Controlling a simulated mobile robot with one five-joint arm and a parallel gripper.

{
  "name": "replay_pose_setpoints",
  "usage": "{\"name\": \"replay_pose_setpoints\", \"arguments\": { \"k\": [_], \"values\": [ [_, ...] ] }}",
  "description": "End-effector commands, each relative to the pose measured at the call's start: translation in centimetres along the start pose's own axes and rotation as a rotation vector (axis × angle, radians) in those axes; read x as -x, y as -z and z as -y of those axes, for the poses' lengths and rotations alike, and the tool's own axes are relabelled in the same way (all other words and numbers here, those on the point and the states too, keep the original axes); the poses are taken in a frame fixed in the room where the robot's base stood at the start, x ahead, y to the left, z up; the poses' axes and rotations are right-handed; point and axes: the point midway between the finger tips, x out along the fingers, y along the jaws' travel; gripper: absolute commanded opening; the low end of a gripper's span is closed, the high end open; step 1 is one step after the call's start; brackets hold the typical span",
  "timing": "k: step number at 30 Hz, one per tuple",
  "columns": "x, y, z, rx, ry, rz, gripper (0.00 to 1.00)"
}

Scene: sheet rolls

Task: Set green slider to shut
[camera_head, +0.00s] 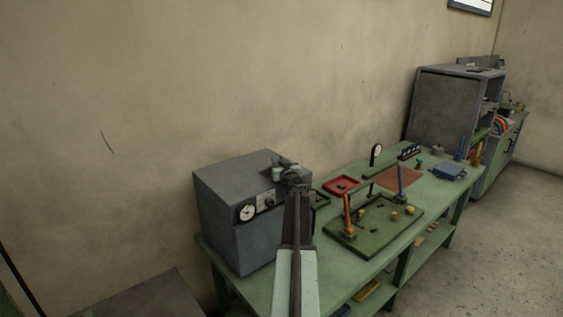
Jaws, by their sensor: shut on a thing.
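My arm reaches up from the bottom of the view. My gripper (287,173) is at the front right upper edge of a grey box (228,215) with a round white dial (247,212) and a small knob. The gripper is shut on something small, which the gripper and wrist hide. I cannot make out the green slider separately; the arm covers the right part of the box's front.
The box stands at the left end of a long green bench (275,290). A red tray (341,186), a brown mat (399,178) and a blue block (449,172) lie further along. A dark grey cabinet (440,108) stands at the back. Open floor is at the right.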

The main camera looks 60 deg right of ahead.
Motion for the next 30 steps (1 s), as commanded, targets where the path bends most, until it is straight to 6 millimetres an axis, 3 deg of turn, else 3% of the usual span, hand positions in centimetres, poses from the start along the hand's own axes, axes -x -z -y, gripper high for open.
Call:
{"name": "replay_pose_setpoints", "arguments": {
  "k": [3,10,11,13,23,30],
  "values": [
    [0.7,0.0,1.6,-0.001,0.002,0.000,0.00],
    [0.6,0.0,1.6,0.000,0.001,0.000,0.00],
    [0.6,0.0,1.6,0.000,0.001,0.000,0.27],
    [0.6,0.0,1.5,0.000,0.001,0.000,0.44],
    [0.8,0.0,1.5,0.000,0.000,0.000,0.44],
    [4.0,0.0,1.6,0.000,0.001,0.000,0.44]
  ]
}}
